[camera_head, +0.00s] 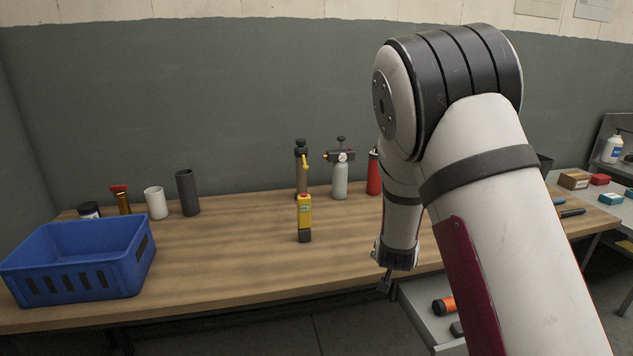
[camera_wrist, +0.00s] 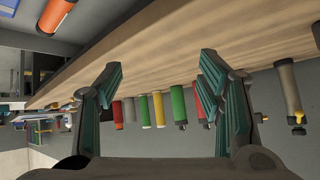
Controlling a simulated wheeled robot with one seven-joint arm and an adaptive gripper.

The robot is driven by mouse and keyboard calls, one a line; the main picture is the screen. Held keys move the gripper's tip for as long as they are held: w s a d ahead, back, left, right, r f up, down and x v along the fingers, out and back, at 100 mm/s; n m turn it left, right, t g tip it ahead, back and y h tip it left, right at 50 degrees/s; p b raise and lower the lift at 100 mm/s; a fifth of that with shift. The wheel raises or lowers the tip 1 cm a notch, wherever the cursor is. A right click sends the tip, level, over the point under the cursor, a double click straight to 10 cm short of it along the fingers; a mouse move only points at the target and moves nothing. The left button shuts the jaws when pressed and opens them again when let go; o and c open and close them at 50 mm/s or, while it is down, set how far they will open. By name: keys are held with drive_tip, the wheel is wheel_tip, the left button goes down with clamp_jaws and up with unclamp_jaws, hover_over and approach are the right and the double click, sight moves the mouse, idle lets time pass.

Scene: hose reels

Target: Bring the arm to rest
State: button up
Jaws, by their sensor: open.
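My arm rises on the right side of the head view, bends at a large dark-banded joint and hangs down in front of the table's right part. My gripper (camera_head: 385,284) is small and partly hidden at the lower end of the arm, near the table's front edge. In the wrist view my gripper (camera_wrist: 160,68) shows two dark-green padded fingers spread wide apart. Nothing is between the fingertips but the wooden table (camera_wrist: 165,45) behind them. No object is held.
On the table (camera_head: 235,250) stand a blue crate (camera_head: 75,285), a white cylinder (camera_head: 156,204), a grey cylinder (camera_head: 187,193), a yellow device (camera_head: 304,215) and a torch bottle (camera_head: 340,180). An open drawer (camera_head: 420,310) holds an orange-black item (camera_head: 443,306).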

drive_tip(key=s+a+r+n+g+y, duration=0.1)
drive_tip(key=s+a+r+n+y, duration=0.15)
drive_tip(key=s+r, duration=0.65)
drive_tip(key=s+a+r+n+g+y, duration=0.15)
drive_tip(key=s+a+r, duration=0.25)
drive_tip(key=s+r, duration=0.5)
drive_tip(key=s+r+n+g, duration=0.2)
drive_tip(key=s+r, duration=0.1)
drive_tip(key=s, duration=1.8)
drive_tip(key=shift+s+r+n, duration=0.15)
drive_tip(key=shift+s+n, duration=0.25)
drive_tip(key=shift+d, duration=0.1)
